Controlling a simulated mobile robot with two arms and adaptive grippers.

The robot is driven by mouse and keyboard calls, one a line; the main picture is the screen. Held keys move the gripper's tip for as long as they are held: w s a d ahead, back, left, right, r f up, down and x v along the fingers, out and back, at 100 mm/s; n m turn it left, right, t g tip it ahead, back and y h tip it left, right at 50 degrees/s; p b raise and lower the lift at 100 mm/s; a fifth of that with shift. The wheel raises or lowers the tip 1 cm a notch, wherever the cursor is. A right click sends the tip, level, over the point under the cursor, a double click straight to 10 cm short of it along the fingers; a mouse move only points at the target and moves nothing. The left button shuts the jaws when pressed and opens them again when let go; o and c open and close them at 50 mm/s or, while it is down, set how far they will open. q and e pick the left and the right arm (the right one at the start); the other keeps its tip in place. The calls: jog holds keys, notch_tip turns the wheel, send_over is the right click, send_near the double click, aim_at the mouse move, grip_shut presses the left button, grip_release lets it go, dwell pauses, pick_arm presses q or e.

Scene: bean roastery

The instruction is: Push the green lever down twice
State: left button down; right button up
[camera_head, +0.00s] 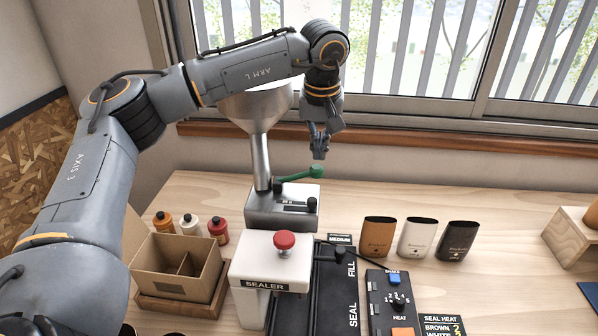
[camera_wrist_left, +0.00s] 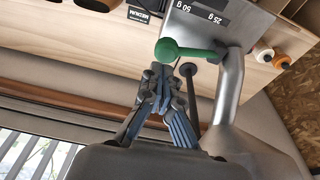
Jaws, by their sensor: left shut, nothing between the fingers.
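The green lever (camera_head: 300,174) sticks out to the right from the grey metal dispenser base (camera_head: 282,208) below the funnel. Its round knob is at the right end. My left gripper (camera_head: 319,156) is shut and empty, pointing down just above the knob. In the left wrist view the green lever (camera_wrist_left: 188,50) lies just beyond the closed fingertips (camera_wrist_left: 162,75); I cannot tell whether they touch it. My right gripper is in neither view.
A white sealer (camera_head: 262,262) with a red button stands in front. A cardboard box (camera_head: 178,262) and several small bottles (camera_head: 190,224) are left. Three pouches (camera_head: 416,238) stand right, near a control panel (camera_head: 392,300). A window is behind.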

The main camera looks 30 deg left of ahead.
aim_at(318, 165)
pick_arm(q)
jog(key=shift+f, duration=0.15)
jog(key=shift+f+b, duration=1.45)
jog(key=shift+f, duration=0.85)
jog(key=shift+r, duration=0.2)
notch_tip(318, 165, up, 6)
jog(key=p, duration=0.5)
jog(key=shift+f, duration=0.1)
dwell(0.7)
